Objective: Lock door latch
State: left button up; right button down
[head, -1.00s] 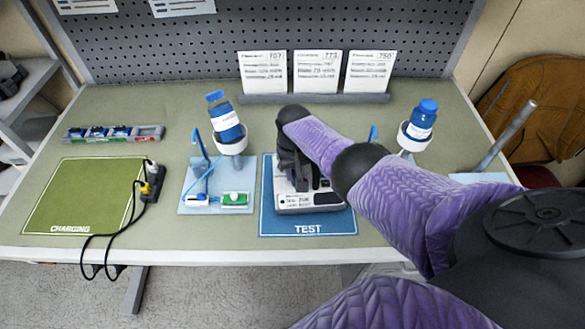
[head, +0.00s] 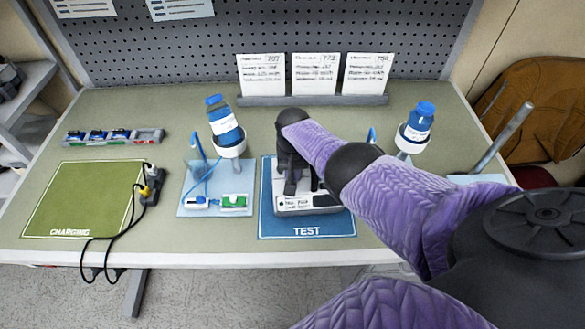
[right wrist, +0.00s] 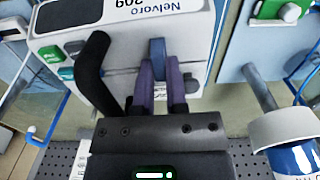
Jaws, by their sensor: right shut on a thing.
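The infusion pump (head: 308,203) is a white and grey box on the blue TEST mat (head: 330,228). My right gripper (head: 292,188) is over it, and my arm hides part of its back. In the right wrist view the pump (right wrist: 190,45) appears upside down, with a dark display and green parts at one side. A small blue upright piece, apparently the door latch (right wrist: 157,48), stands on its face. My right gripper (right wrist: 159,80) is shut on this piece, its fingers on both sides. I cannot tell whether the latch is locked. My left gripper is not in view.
A bottle (head: 224,122) stands in a ring holder left of the pump, another (head: 419,122) at the right. A blue-white board (head: 216,202) with tubing lies close left. The green CHARGING mat (head: 75,200) has a black cable (head: 150,188) beside it. Cards (head: 315,75) stand behind.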

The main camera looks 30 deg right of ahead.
jog(key=c, duration=0.7)
grip_release()
jog(key=shift+o, duration=0.2)
notch_tip(320, 180, up, 10)
jog(key=p, duration=0.6)
jog(key=shift+p, duration=0.35)
